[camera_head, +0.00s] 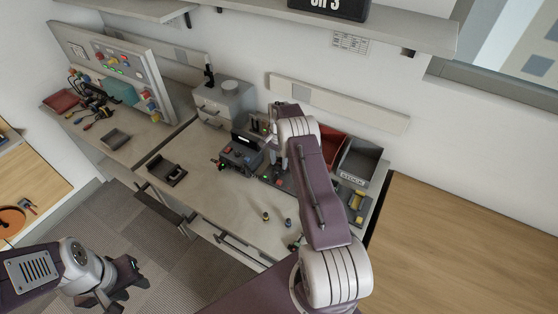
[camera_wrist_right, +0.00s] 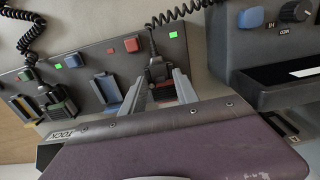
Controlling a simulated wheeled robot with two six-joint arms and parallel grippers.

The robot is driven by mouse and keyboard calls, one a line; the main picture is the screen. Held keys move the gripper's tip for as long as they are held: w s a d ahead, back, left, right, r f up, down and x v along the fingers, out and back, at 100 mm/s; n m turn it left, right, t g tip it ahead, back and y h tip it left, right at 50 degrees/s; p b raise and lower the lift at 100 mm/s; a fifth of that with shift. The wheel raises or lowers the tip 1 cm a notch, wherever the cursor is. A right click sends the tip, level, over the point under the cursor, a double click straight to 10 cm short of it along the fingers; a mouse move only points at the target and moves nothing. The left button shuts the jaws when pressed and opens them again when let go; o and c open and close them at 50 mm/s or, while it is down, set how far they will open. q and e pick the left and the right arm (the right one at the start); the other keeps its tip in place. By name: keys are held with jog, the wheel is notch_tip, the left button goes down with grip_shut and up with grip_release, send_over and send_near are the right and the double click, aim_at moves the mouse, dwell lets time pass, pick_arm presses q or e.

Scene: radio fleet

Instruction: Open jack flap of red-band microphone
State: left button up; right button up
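In the right wrist view a dark microphone (camera_wrist_right: 158,70) on a coiled cord stands in a holder panel (camera_wrist_right: 92,58). Red shows at its lower part, between my fingers. My right gripper (camera_wrist_right: 160,92) has its two grey fingers apart, one on each side of the microphone; I cannot tell whether they touch it. No jack flap can be made out.
Another microphone (camera_wrist_right: 60,103) with a yellow-green mark stands left in the panel. A dark radio unit (camera_wrist_right: 265,45) is on the right. In the head view a radio (camera_head: 240,153), a STOCK bin (camera_head: 360,165) and small knobs stand on the bench (camera_head: 225,200). The front bench is mostly clear.

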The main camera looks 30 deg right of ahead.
grip_shut()
jog(key=shift+s+a+r+h+p, duration=0.1)
jog(key=shift+a+r+h+p, duration=0.15)
jog(key=shift+h+p, duration=0.4)
jog(key=shift+f+t+h, duration=0.1)
jog(key=shift+t+h, duration=0.15)
jog(key=shift+t, duration=0.15)
jog(key=b, duration=0.2)
jog(key=f+t+h+b, duration=0.1)
jog(key=b, duration=0.2)
jog(key=shift+a+f+h, duration=0.15)
jog(key=shift+a+h, duration=0.15)
jog(key=b, duration=0.3)
jog(key=r+h+b, duration=0.1)
jog(key=b, duration=0.3)
jog(key=shift+s+a+t, duration=0.2)
jog(key=shift+a+t, duration=0.05)
jog(key=shift+t, duration=0.15)
jog(key=shift+r+h, duration=0.1)
jog(key=shift+h, duration=0.2)
jog(key=shift+s+r, duration=0.1)
jog(key=shift+r, duration=0.1)
